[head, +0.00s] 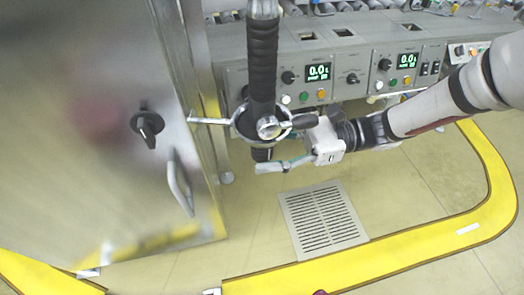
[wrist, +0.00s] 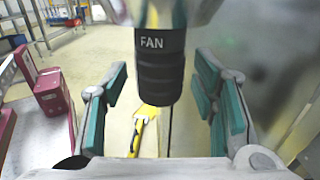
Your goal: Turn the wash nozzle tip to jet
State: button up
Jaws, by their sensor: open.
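The wash nozzle (head: 263,70) hangs upright with a black ribbed grip, a metal ring and side handles. Its black tip (head: 262,154) shows below the ring, partly hidden. In the wrist view the ribbed tip (wrist: 160,75) fills the upper middle, and the word FAN is on its collar facing the camera. My gripper (head: 272,163) comes in from the right at tip height. In the wrist view my gripper (wrist: 160,105) is open, with teal pads to the left and right of the tip. Gaps show on both sides, and neither pad visibly touches the tip.
A metal cabinet (head: 80,130) with a dark knob and a handle stands close on the left. A control panel (head: 345,75) with 0.0 displays runs behind the nozzle. A floor drain (head: 322,218) and yellow floor line (head: 400,260) lie below. The floor under the nozzle is clear.

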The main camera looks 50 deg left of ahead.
jog(key=shift+s+a, duration=0.2)
jog(key=shift+s, duration=0.15)
jog(key=shift+c, duration=0.3)
jog(key=c, duration=1.1)
jog(key=m+t+y+p, duration=0.1)
jog(key=m+y+p, duration=0.1)
jog(key=m+t+y+p, duration=0.1)
jog(key=shift+r+t+y, duration=0.25)
jog(key=shift+t+y, duration=0.05)
jog(key=shift+f+m+t+y+p, duration=0.2)
jog(key=shift+m+t+y+p, duration=0.4)
jog(key=shift+m+t+y, duration=0.5)
